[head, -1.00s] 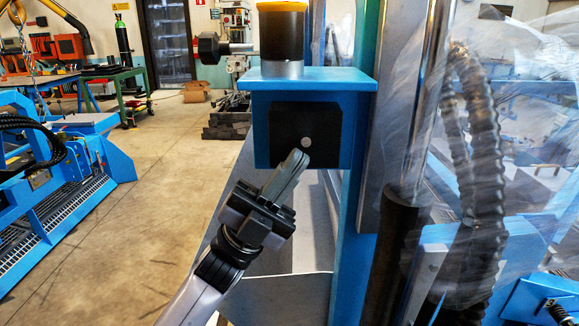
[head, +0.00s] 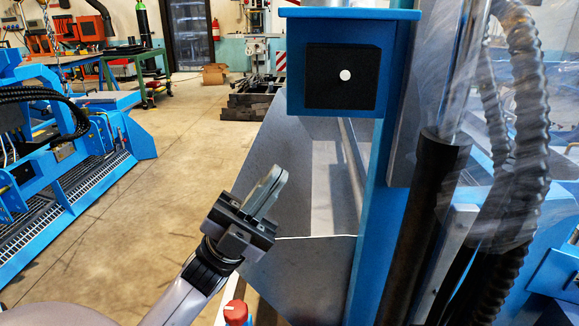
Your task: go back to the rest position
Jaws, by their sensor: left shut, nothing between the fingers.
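My left gripper (head: 270,188) is in the lower middle of the head view. Its grey fingers are together and hold nothing. It points up and to the right, in front of the grey metal trough (head: 297,225). It is apart from the blue box (head: 295,70) with the black panel (head: 325,77) and white round button (head: 345,75), which is above and to its right. My right gripper is not in view.
A blue upright post (head: 378,225) and a dark cylinder with ribbed hoses (head: 523,120) stand to the right. A red knob (head: 236,311) is below my left gripper. Blue machinery (head: 70,150) stands at the left. Open concrete floor (head: 165,200) lies between.

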